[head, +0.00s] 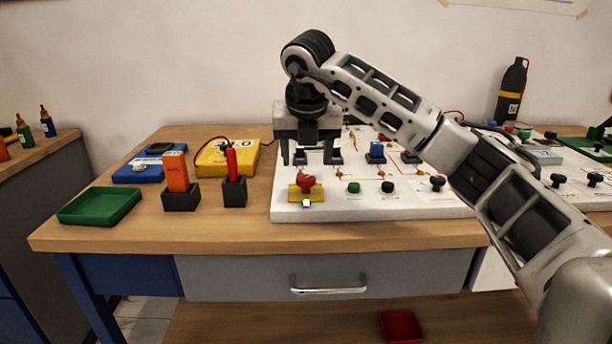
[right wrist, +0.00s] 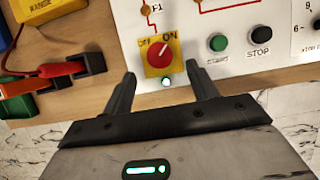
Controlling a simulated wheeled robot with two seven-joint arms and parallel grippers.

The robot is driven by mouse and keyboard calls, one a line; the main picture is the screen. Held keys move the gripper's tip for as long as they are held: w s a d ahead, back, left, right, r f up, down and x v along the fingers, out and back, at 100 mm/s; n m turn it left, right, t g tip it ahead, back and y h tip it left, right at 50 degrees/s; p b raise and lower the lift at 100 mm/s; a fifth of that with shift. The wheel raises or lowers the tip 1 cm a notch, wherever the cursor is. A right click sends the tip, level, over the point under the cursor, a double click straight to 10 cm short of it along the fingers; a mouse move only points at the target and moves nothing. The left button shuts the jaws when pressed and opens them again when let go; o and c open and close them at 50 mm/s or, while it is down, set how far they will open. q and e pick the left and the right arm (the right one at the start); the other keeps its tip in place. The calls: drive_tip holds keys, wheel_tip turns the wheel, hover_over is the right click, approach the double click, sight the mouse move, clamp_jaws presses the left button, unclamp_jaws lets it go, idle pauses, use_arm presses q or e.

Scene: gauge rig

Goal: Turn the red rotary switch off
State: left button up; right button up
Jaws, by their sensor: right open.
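The red rotary switch (head: 306,183) sits on a yellow plate near the front left corner of the white panel (head: 380,211). In the right wrist view, the red knob (right wrist: 159,54) has a pale line slanting up and right toward the ON label. A small lamp (right wrist: 166,81) just below it glows pale. My right gripper (head: 311,160) is open and empty, above the panel and behind the switch in the head view. In the right wrist view, its fingertips (right wrist: 161,80) spread to either side of the lamp, short of the knob. My left gripper is not in view.
Green (head: 353,188) and black (head: 387,187) buttons stand right of the switch. Left of the panel are a red probe in a black holder (head: 234,193), an orange device (head: 177,172), a yellow meter (head: 227,158) and a green tray (head: 100,207). Bare tabletop lies in front.

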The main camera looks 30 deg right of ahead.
sight(306, 178)
drive_tip(key=x, duration=0.5)
drive_tip(key=shift+w+f, duration=0.15)
drive_tip(key=shift+f, duration=0.15)
drive_tip(key=c, duration=1)
